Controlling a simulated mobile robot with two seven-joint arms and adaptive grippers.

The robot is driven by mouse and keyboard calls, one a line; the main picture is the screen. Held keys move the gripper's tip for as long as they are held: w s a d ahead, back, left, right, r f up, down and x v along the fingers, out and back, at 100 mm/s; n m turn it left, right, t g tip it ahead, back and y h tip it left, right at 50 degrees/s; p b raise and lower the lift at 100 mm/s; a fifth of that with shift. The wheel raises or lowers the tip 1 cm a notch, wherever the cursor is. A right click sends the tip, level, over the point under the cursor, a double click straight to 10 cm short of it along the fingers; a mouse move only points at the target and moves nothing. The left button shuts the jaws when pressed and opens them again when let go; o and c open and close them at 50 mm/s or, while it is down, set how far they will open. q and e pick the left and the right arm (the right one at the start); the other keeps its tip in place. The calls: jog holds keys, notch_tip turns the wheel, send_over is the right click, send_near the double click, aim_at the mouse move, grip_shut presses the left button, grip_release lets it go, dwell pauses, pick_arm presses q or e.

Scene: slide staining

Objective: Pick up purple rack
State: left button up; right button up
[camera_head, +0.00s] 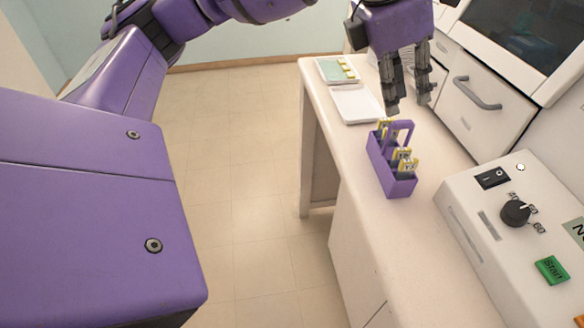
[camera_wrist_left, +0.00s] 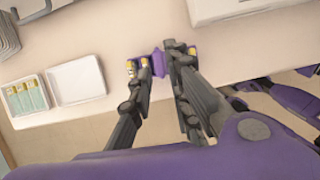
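The purple rack (camera_head: 386,168) stands upright on the white counter in the head view, with a raised purple handle and several yellow-ended slides in it. My left gripper (camera_head: 406,102) hangs fingers-down above the rack's far end. Its two fingers are apart with nothing between them. In the left wrist view the rack (camera_wrist_left: 158,62) shows partly, beyond and between the spread fingers of my left gripper (camera_wrist_left: 154,62); the fingers hide part of it. I see no contact between fingers and rack. I cannot make out my right gripper in either view.
A slide tray (camera_head: 333,78) with yellow-ended slides and an empty white tray (camera_head: 356,112) lie behind the rack. A white device (camera_head: 480,225) with a switch and a knob stands on the right. Drawers (camera_head: 470,110) back the counter.

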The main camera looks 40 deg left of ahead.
aim_at(404, 121)
pick_arm(q)
jog(key=x, duration=0.7)
jog(key=shift+a+f+p, duration=0.2)
jog(key=shift+f+p, duration=0.2)
jog(key=shift+f, duration=0.05)
jog(key=shift+r, duration=0.1)
grip_shut()
